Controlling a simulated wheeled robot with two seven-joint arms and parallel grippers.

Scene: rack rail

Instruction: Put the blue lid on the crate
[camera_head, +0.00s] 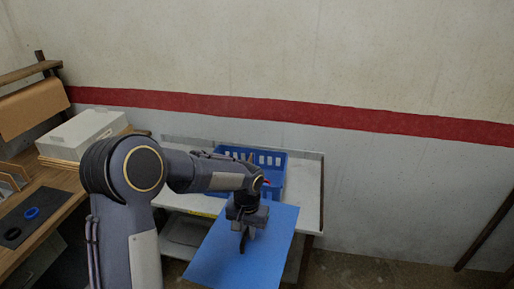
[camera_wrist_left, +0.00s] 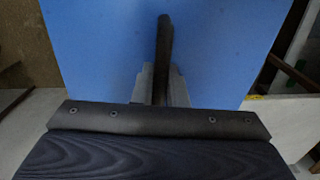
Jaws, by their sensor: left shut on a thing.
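The blue lid (camera_head: 225,255) is a flat sheet at the lower middle of the head view, in front of the white table. My left gripper (camera_head: 243,240) is over the lid and shut on its dark handle. In the left wrist view the lid (camera_wrist_left: 95,50) fills most of the upper picture, with the dark handle (camera_wrist_left: 163,45) between the fingers. The blue crate (camera_head: 270,160) with slotted walls stands on the white table behind the lid. My left arm hides part of the crate's front. My right gripper is not in view.
The white table (camera_head: 308,190) has bare room right of the crate. A wooden bench at the left holds a pale box (camera_head: 82,132) and a dark mat (camera_head: 18,225) with a blue ring (camera_head: 32,213). A wall stands behind the table.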

